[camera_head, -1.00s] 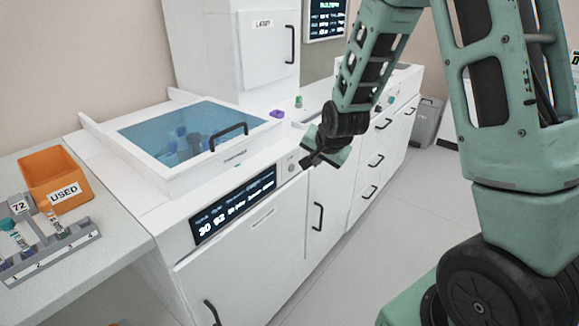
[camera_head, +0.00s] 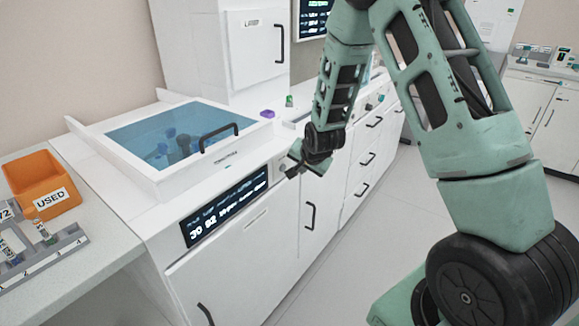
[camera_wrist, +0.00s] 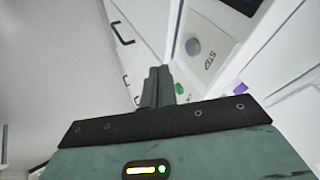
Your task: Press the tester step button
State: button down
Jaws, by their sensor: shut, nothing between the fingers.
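The tester is a white cabinet unit with a clear blue-tinted lid (camera_head: 165,136) and a dark display (camera_head: 226,207) on its front. The step button (camera_wrist: 193,47) is a round grey knob on a pale panel in the wrist view, beside a label that reads like "STEP". My gripper (camera_wrist: 158,74) is shut and empty. Its fingertips are left of and below the button in that picture, with a visible gap. In the head view my gripper (camera_head: 291,172) hangs close in front of the tester's front, right of the display, and partly covers the panel there.
An orange USED bin (camera_head: 40,183) and a grey tube rack (camera_head: 50,252) stand on the left counter. Drawers with dark handles run along to the right. The floor at right is clear.

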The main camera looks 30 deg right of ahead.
aim_at(283, 168)
jog(key=w, duration=0.1)
jog(key=w+f+p, duration=0.1)
jog(key=w, duration=0.1)
jog(key=w+a+f, duration=0.1)
jog(key=w, duration=0.1)
jog(key=shift+a, duration=0.1)
